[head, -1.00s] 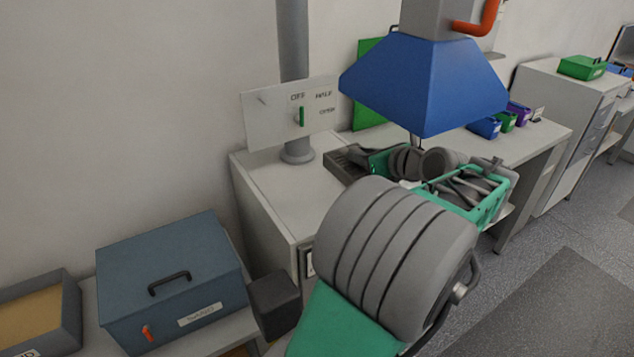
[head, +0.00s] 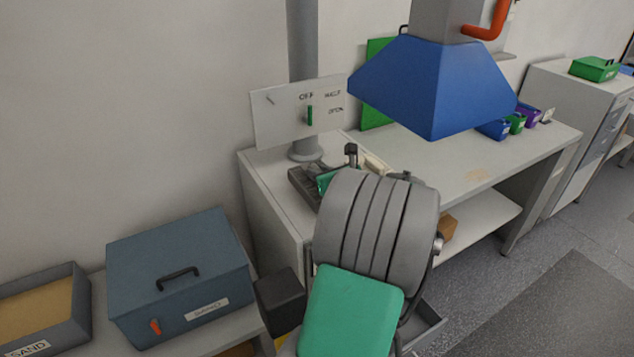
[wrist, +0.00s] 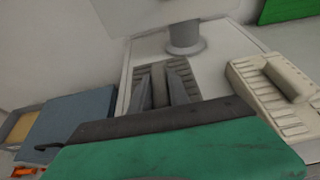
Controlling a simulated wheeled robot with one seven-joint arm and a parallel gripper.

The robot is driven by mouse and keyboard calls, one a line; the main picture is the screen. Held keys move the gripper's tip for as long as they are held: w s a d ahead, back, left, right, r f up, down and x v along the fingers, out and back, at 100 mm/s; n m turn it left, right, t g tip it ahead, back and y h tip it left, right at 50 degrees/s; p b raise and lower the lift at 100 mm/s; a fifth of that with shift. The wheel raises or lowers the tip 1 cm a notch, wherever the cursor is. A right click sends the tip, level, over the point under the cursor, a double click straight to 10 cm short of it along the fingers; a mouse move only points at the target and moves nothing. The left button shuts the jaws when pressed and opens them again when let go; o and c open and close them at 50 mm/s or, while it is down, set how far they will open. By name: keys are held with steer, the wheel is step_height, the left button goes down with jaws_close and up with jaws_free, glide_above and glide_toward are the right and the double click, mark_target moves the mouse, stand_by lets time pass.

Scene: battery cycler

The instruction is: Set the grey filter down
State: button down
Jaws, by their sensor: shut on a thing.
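The grey filter (head: 303,182) is a dark, slatted block at the left of my arm in the head view, over the light cabinet top (head: 270,172). In the wrist view the filter (wrist: 188,68) shows its slats and a raised handle bar. My gripper (wrist: 161,82) is shut on that handle, one finger on each side. The filter's near part is hidden behind my gripper and wrist. I cannot tell whether its underside touches the cabinet top.
A cream slotted block with a handle (wrist: 268,80) lies to the right. A grey post (wrist: 185,38) and a sign board (head: 298,112) stand behind the filter. A blue hood (head: 432,90) hangs at the right. A blue-grey box (head: 178,265) stands at the lower left.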

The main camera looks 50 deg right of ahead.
steer(key=shift+w+a+f, duration=0.1)
steer(key=shift+w+f, duration=0.05)
steer(key=shift+f, duration=1.65)
steer(key=c, duration=1.3)
jaws_free()
steer(key=shift+f, duration=0.1)
steer(key=shift+o, duration=0.2)
steer(key=shift+s+r, duration=0.25)
steer(key=shift+r, duration=0.05)
steer(key=v, duration=1.1)
steer(key=w+a+n+y, duration=0.1)
steer(key=w+a+n, duration=0.1)
steer(key=a, duration=0.1)
steer(key=w+a+f+n+g+y, duration=0.1)
steer(key=a+n, duration=0.2)
steer(key=w+a+f+n, duration=0.1)
steer(key=w+a+n, duration=0.1)
steer(key=a+n, duration=0.1)
steer(key=shift+w+g+y, duration=0.3)
steer(key=shift+g+y, duration=0.1)
steer(key=a+f+n+g+y, duration=0.2)
steer(key=a+n+g, duration=0.4)
steer(key=a+n, duration=1.5)
steer(key=s+a+n+g, duration=0.1)
steer(key=s+a+n, duration=0.6)
steer(key=n, duration=0.3)
steer(key=shift+a+n+g+h, duration=0.3)
steer(key=shift+a+n, duration=0.1)
steer(key=shift+a, duration=0.1)
